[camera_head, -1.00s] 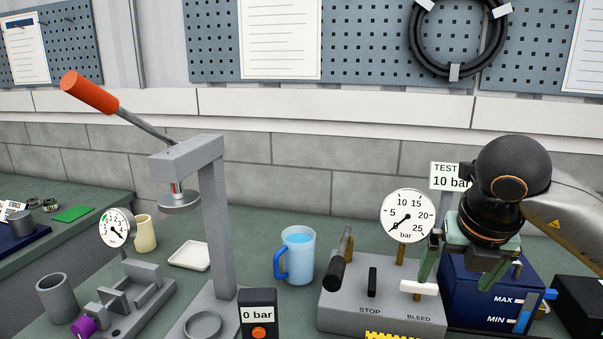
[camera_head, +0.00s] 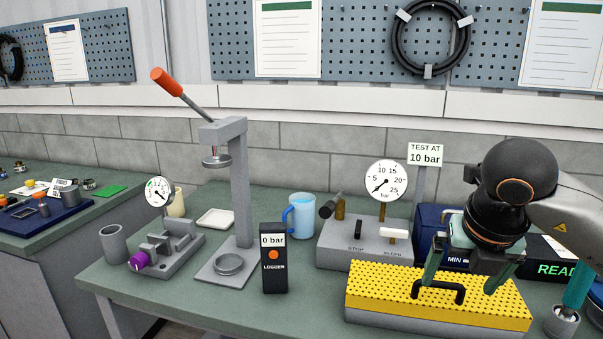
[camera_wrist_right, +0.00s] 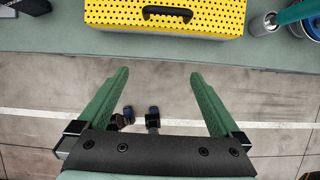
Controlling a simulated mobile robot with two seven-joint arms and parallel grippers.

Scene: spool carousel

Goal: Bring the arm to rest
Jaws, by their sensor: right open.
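My right gripper (camera_head: 460,282) comes in from the right in the head view, with its green fingers apart and nothing between them. In that view it overlaps the yellow perforated cover (camera_head: 390,300) with a black handle. In the right wrist view my right gripper (camera_wrist_right: 158,85) is open and empty, its fingers over the floor in front of the bench edge, and the yellow cover (camera_wrist_right: 200,20) lies beyond the fingertips. My left gripper is not in view.
The test unit (camera_head: 340,250) with a gauge (camera_head: 386,180) stands behind the cover. A logger (camera_head: 273,265), a lever press (camera_head: 242,190), a blue mug (camera_head: 302,215) and a grey cup (camera_head: 113,244) are to the left. A teal-handled tool (camera_head: 578,285) stands at right.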

